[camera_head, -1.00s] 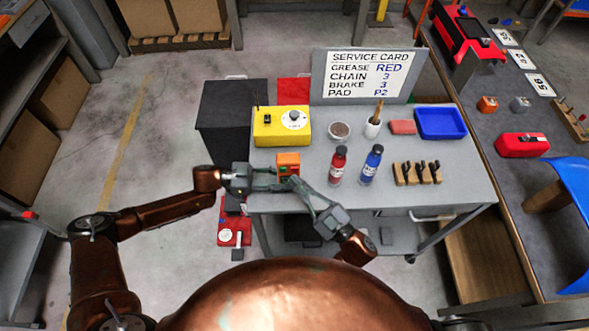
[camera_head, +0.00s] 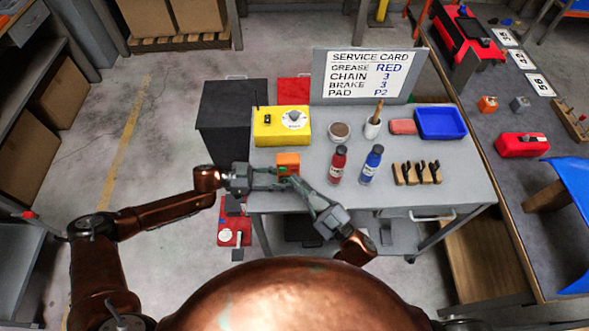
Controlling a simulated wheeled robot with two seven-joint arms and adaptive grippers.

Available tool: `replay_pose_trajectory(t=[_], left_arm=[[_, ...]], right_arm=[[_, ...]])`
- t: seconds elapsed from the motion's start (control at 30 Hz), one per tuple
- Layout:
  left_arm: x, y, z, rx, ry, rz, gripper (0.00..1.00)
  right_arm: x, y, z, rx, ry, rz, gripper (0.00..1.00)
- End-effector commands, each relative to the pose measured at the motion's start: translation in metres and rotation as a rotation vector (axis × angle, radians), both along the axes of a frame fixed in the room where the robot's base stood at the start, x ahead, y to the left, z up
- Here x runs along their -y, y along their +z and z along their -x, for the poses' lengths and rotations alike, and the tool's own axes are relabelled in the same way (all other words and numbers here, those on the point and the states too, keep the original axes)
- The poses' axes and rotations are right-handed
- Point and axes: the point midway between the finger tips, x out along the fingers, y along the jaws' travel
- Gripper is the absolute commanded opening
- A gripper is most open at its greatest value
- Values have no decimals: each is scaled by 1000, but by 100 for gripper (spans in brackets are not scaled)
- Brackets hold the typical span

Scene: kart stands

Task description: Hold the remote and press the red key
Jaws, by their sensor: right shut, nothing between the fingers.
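The remote, a small orange box (camera_head: 288,159), is at the front left edge of the grey cart. My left gripper (camera_head: 282,178) comes in from the left with its fingers at the remote's lower part and appears shut on it. My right gripper (camera_head: 290,180) comes from the lower right, shut and empty, with its fingertips at the remote's lower front face. Whether they touch it I cannot tell. The fingers cover much of that face, and the red key cannot be made out.
The grey cart top (camera_head: 310,190) holds a yellow box with a dial (camera_head: 282,126), a red bottle (camera_head: 338,166), a blue bottle (camera_head: 371,166), a wooden holder (camera_head: 417,174) and a blue tray (camera_head: 440,123). A service card (camera_head: 368,75) stands behind.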

Motion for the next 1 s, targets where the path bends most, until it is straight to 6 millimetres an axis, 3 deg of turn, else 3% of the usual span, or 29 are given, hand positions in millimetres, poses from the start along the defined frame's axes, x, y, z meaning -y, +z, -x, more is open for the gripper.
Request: replay_pose_trajectory(t=[1.0], left_arm=[[0, 0, 0, 0, 0, 0, 7]], right_arm=[[0, 0, -12, 1, 0, 1, 0]])
